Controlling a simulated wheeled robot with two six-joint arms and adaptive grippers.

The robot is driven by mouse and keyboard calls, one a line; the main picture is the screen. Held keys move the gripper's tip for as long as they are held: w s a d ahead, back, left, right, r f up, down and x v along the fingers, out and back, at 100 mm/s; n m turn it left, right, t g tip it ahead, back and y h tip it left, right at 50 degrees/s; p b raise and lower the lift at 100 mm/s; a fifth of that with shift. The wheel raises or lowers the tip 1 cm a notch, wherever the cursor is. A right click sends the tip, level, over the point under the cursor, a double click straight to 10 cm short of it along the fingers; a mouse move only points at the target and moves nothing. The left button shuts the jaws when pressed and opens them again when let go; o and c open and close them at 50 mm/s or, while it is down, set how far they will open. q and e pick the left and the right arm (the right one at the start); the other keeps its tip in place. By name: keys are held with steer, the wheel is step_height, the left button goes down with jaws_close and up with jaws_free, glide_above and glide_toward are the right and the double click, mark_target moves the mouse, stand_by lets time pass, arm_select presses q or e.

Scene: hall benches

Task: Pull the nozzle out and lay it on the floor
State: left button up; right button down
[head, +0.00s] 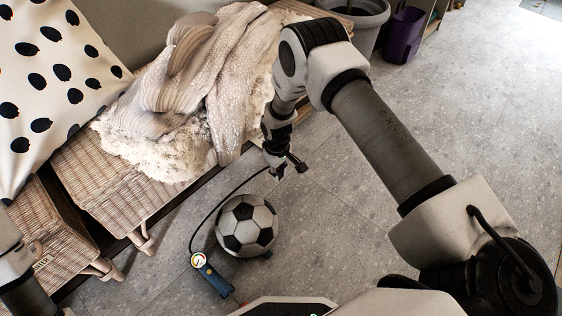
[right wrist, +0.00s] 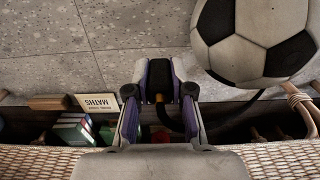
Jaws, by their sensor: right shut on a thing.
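The black-and-white football (head: 246,226) sits on the grey floor in front of the wicker bench. A hand pump with a round gauge (head: 198,260) and a blue body lies to its left, and a black hose (head: 215,207) curves from it up to my right gripper (head: 284,170). That gripper is shut on the dark nozzle at the hose end, above and to the right of the ball. In the right wrist view the nozzle (right wrist: 159,97) is between the fingers (right wrist: 160,92), apart from the ball (right wrist: 262,40). Only part of my left arm shows; its gripper is out of view.
A wicker bench (head: 105,185) with a knitted blanket (head: 195,85) and a dotted cushion (head: 50,80) runs along the left. Books (right wrist: 75,130) stand under the bench. A grey pot (head: 362,22) and purple bin (head: 404,35) stand at the back. The floor to the right is clear.

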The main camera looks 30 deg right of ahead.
steer(key=shift+f, duration=0.25)
arm_select(q)
step_height(320, 180, down, 9)
steer(key=b, duration=0.9)
steer(key=shift+w, duration=0.15)
arm_select(e)
step_height(320, 180, down, 10)
steer(key=shift+f, duration=0.25)
arm_select(q)
steer(key=shift+f, duration=0.1)
arm_select(e)
step_height(320, 180, down, 5)
steer(key=b, duration=0.3)
steer(key=shift+r, duration=0.2)
arm_select(q)
steer(key=shift+w+f+b, duration=0.25)
steer(key=shift+f, duration=0.75)
steer(key=shift+w+f+b, duration=0.2)
steer(key=shift+f+b, duration=0.05)
steer(key=shift+f, duration=0.7)
arm_select(e)
steer(key=shift+f, duration=0.7)
